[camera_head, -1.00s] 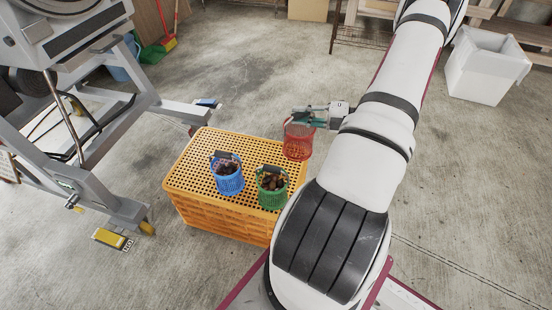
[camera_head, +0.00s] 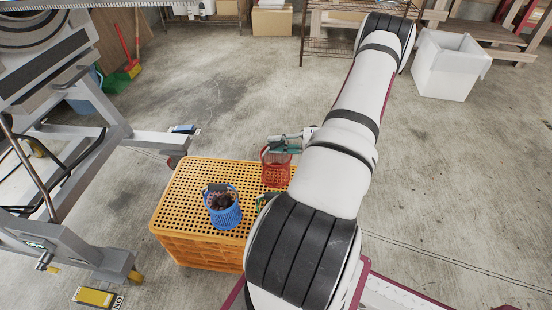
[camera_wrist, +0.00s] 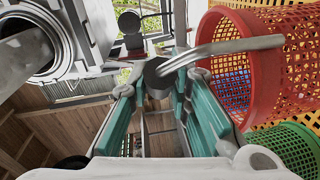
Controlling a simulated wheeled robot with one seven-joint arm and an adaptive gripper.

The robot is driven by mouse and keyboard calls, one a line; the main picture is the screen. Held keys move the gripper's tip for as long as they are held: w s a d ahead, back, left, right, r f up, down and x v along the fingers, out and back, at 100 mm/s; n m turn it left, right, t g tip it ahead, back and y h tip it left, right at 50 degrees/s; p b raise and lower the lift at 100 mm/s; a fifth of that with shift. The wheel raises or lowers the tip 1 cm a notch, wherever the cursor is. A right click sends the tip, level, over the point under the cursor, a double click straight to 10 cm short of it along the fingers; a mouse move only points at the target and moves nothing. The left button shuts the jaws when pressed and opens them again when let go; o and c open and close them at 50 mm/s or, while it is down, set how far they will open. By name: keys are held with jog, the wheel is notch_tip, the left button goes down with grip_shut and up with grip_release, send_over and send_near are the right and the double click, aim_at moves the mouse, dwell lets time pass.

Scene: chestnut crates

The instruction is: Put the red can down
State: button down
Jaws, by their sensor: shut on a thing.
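The red can (camera_head: 276,172) is an open mesh basket with a grey handle. In the head view it is at the far right part of the orange crate's (camera_head: 190,190) top; whether its base touches the top, I cannot tell. In the wrist view the red can (camera_wrist: 232,65) lies at the right, its handle reaching between the teal fingers. My gripper (camera_head: 284,144) is shut on that handle, also seen in the wrist view (camera_wrist: 160,85). A blue can (camera_head: 224,212) with brown contents stands on the crate. A green can (camera_head: 262,202) is mostly hidden behind my arm.
The green can (camera_wrist: 290,150) is close below the red can in the wrist view. A grey machine frame (camera_head: 75,200) stands left of the crate. A white bin (camera_head: 446,65) stands at the back right. Bare concrete floor lies behind the crate.

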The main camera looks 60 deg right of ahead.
notch_tip(320, 180, down, 4)
jog(key=shift+f+b, duration=0.15)
jog(key=shift+b, duration=0.7)
jog(key=c, duration=1.5)
grip_release()
jog(key=p, duration=0.3)
send_near(262, 153)
jog(key=v, duration=0.7)
